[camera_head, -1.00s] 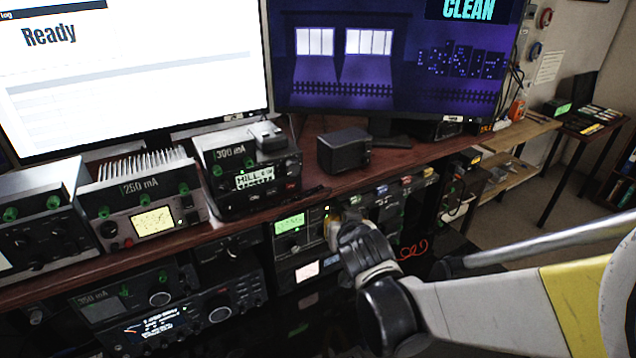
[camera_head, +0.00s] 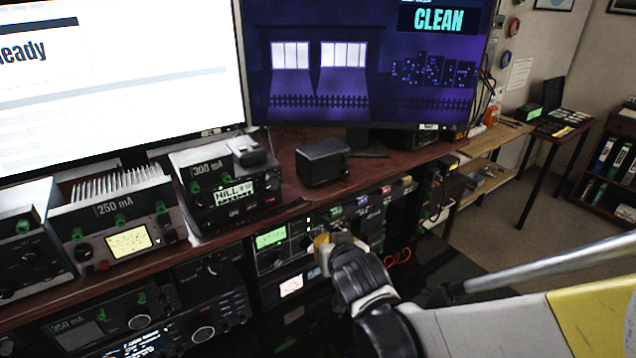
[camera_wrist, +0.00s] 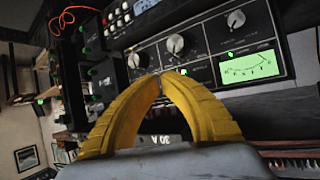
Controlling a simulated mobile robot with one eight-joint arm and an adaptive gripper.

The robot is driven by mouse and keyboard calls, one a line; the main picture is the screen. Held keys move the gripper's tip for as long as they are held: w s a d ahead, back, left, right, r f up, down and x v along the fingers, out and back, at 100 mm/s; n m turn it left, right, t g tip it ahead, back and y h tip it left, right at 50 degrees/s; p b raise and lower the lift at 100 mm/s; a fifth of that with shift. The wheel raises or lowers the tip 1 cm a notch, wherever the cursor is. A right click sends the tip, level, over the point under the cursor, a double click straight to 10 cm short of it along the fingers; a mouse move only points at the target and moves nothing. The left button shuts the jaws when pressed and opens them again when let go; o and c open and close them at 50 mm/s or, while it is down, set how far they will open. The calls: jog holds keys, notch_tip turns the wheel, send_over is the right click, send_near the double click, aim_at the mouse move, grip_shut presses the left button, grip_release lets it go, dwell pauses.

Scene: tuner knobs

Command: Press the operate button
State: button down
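My gripper (camera_head: 322,241) is in front of the rack under the desk, just right of a unit with a lit green meter (camera_head: 270,238). In the wrist view its two yellow fingers (camera_wrist: 158,78) meet at the tips with nothing between them. Beyond them is a black panel (camera_wrist: 205,48) with several silver knobs and the green meter (camera_wrist: 248,66). The fingertips appear close to the panel's lower edge, but I cannot tell if they touch it. No button is readable as the operate button in either view.
A radio marked 300 mA (camera_head: 215,185), an amplifier marked 250 mA (camera_head: 120,222) and a black speaker box (camera_head: 322,162) stand on the desk. Two monitors stand behind them. An orange cable (camera_head: 400,257) hangs right of my gripper. Open floor lies at the right.

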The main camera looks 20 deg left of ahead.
aim_at(308, 219)
dwell(0.9)
jog(key=s+d+p, duration=0.2)
jog(key=d+p, duration=0.1)
jog(key=shift+s+d, duration=0.15)
jog(key=shift+s, duration=0.25)
jog(key=shift+w+a, duration=1.45)
jog(key=shift+a, duration=0.25)
jog(key=shift+w+a, duration=1.45)
jog(key=shift+a, duration=0.25)
jog(key=shift+w+a, duration=0.25)
jog(key=shift+a, duration=0.05)
